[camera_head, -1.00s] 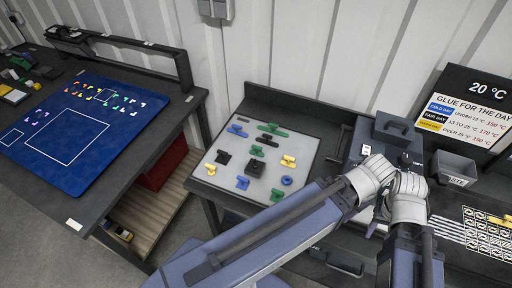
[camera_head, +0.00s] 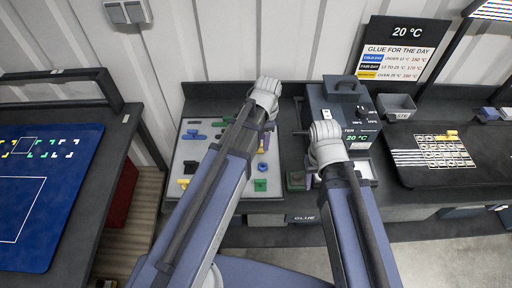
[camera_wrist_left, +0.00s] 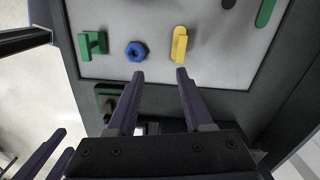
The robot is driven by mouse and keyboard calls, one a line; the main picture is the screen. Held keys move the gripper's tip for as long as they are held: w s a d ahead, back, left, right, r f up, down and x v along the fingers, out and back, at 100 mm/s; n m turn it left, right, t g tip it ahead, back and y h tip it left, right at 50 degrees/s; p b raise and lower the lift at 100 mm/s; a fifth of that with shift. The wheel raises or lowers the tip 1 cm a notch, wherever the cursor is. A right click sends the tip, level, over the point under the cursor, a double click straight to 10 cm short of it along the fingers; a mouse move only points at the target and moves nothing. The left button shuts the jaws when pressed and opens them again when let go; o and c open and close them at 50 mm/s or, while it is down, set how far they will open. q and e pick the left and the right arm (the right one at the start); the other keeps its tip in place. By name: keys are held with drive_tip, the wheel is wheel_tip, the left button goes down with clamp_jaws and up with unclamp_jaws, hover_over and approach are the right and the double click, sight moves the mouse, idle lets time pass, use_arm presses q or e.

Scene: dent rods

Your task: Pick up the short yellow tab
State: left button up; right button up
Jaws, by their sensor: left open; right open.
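A yellow tab (camera_wrist_left: 180,44) lies on the pale board in the left wrist view, just beyond the right fingertip of my left gripper (camera_wrist_left: 160,75). The fingers are open and empty, and apart from it. It also shows in the head view as a small yellow piece (camera_head: 262,150) beside my left arm. Another yellow piece (camera_head: 183,183) lies at the board's front left; I cannot tell which is shorter. My left gripper (camera_head: 268,125) is above the board's right side. My right gripper (camera_head: 314,172) is by the glue machine; its fingers are mostly hidden.
The pale board (camera_head: 272,190) also holds a blue ring (camera_wrist_left: 135,51), a green piece (camera_wrist_left: 92,43) and several others, partly hidden by my left arm. The glue machine (camera_head: 345,105) stands right of the board. A blue mat (camera_head: 30,230) lies on the left table.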

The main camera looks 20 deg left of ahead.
use_arm(q)
drive_tip(key=shift+w+a+m, duration=1)
drive_tip(key=shift+w+a, duration=0.2)
drive_tip(key=shift+a, duration=0.05)
wheel_tip(320, 180, down, 8)
drive_tip(key=b, duration=0.8)
drive_tip(key=shift+a, duration=0.15)
use_arm(e)
wheel_tip(320, 180, down, 8)
drive_tip(key=shift+r, duration=0.1)
use_arm(q)
drive_tip(key=shift+r, duration=0.15)
clamp_jaws()
